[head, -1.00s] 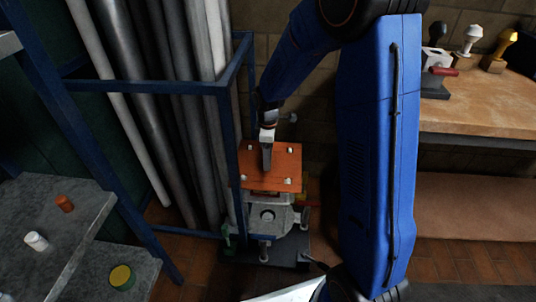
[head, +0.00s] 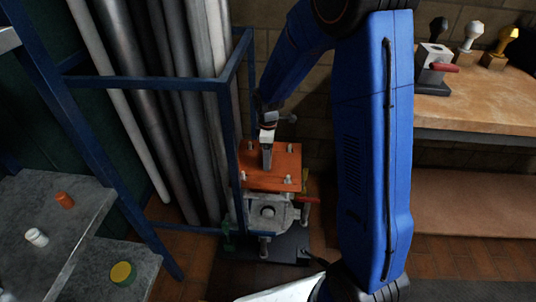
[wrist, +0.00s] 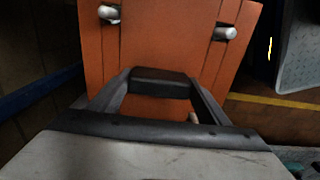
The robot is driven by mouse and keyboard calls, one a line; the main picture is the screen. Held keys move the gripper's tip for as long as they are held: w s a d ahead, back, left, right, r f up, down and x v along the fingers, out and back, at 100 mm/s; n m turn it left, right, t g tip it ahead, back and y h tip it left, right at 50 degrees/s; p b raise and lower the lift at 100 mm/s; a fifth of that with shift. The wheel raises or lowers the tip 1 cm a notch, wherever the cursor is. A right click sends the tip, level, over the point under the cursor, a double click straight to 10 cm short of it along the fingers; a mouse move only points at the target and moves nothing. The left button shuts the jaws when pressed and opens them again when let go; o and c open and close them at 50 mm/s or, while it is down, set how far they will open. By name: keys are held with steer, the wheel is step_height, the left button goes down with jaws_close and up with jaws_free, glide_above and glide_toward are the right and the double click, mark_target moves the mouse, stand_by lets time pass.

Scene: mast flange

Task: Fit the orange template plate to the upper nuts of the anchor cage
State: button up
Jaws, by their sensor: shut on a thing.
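The orange template plate (head: 283,164) lies roughly flat on top of the anchor cage (head: 285,215) in the head view. Silver rod ends (head: 288,180) stand up through the plate near its corners. In the wrist view the plate (wrist: 165,40) fills the upper middle, with a rod end (wrist: 109,13) at left and another (wrist: 225,32) at right. My gripper (head: 267,166) points down at the middle of the plate and is shut on it. The upper nuts under the plate are hidden, so I cannot tell whether the plate touches them.
A blue rack frame (head: 232,140) with upright grey pipes stands close left of the cage. A grey stepped shelf (head: 60,215) with small caps is at far left. A wooden bench (head: 480,100) with stamp-like tools is at right.

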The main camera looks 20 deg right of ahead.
steer(key=shift+f, duration=0.4)
steer(key=o, duration=1.5)
step_height(320, 180, up, 17)
steer(key=shift+r, duration=0.2)
